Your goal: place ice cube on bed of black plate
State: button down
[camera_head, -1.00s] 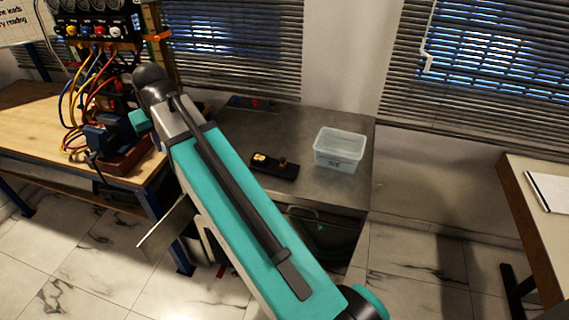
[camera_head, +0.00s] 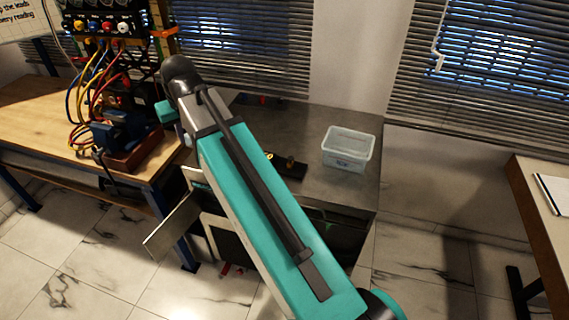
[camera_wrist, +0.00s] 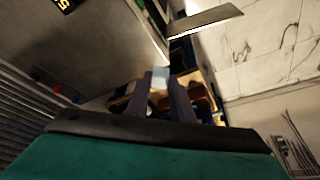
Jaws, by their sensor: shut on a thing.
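My gripper (camera_wrist: 164,92) is shut on a pale, translucent ice cube (camera_wrist: 160,77), seen between its fingertips in the wrist view. In the head view my arm hides the gripper and the cube. The black plate (camera_head: 291,170), a low dark slab with a brass knob, lies on the grey bench, partly hidden behind my arm. Its corner with yellow digits (camera_wrist: 64,5) shows at the top left edge of the wrist view, apart from my gripper.
A clear plastic tub (camera_head: 349,150) stands on the grey bench (camera_head: 312,122), right of the plate. A wooden bench at left carries a blue vise (camera_head: 118,130) and cabled equipment (camera_head: 100,25). An open door panel (camera_head: 172,226) juts out below the grey bench.

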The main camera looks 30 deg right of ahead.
aim_at(280, 165)
jog(key=z, duration=0.1)
jog(key=k, duration=0.95)
jog(key=u, duration=0.8)
jog(key=i, duration=1.05)
jog(key=u, duration=0.05)
